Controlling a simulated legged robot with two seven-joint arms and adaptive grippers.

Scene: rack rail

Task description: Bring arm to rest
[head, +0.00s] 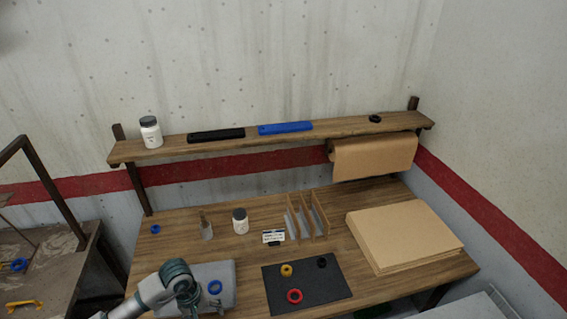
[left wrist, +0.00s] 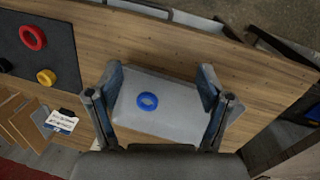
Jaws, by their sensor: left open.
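My left arm comes in from the lower left in the head view. Its gripper (left wrist: 161,80) is open and empty in the left wrist view, with its two fingers spread apart above a grey pad (left wrist: 170,123). A blue ring (left wrist: 147,101) lies on this pad between the fingers as seen from the wrist. In the head view the blue ring (head: 215,287) shows just right of my left wrist, and the arm hides part of the grey pad (head: 222,270). My right gripper is not in view.
A dark mat (head: 320,292) holds a red ring (head: 294,296), a yellow ring (head: 287,270) and a black ring (head: 322,262). Behind are a wooden divider rack (head: 320,212), a white bottle (head: 240,221) and a label card (head: 273,237). A shelf (head: 350,130) spans the back. Cardboard sheets (head: 400,235) lie right.

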